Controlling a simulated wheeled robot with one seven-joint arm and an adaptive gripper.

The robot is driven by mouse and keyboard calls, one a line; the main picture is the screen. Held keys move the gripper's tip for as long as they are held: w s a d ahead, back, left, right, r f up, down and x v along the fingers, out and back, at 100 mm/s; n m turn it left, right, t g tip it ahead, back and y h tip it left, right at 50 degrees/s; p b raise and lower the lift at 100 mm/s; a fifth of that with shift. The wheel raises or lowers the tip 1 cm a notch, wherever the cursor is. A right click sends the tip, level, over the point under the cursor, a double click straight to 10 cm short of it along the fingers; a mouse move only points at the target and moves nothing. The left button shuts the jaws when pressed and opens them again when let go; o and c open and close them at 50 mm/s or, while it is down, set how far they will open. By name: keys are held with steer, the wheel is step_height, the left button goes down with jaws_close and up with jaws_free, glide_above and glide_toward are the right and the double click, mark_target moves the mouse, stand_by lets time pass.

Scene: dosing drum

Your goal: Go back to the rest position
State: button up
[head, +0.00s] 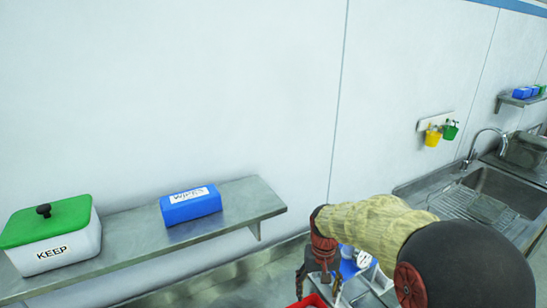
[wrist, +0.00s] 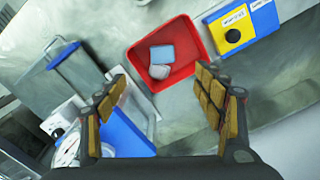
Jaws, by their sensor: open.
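My gripper (wrist: 160,75) is open and empty in the wrist view, its padded fingers spread wide at left and right. In the head view my gripper (head: 319,283) points down at the bottom, right of the wall shelf. A red bin (wrist: 192,78) lies beyond the fingertips in the wrist view, with a light blue block (wrist: 162,54) and a greyish-white piece (wrist: 159,72) inside. Only a small part of the red bin (head: 306,301) shows in the head view. My arm hides much of the counter there.
A wall shelf (head: 240,207) holds a green-lidded KEEP box (head: 58,257) and a blue labelled box (head: 191,207). A sink (head: 507,190) is at right. The wrist view shows a blue-and-yellow labelled holder (wrist: 263,20), a clear blue-rimmed container (wrist: 76,80) and a blue item (wrist: 124,137).

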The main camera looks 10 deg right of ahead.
steer(key=s+r+t+b, duration=0.3)
steer(key=s+r, duration=0.3)
steer(key=s, duration=0.5)
steer(key=s+r+n+t+b, duration=0.1)
steer(key=s+r+b, duration=0.3)
steer(key=s, duration=0.7)
steer(key=shift+s+r+t, duration=0.35)
steer(key=shift+r+t, duration=0.55)
stand_by(1.1)
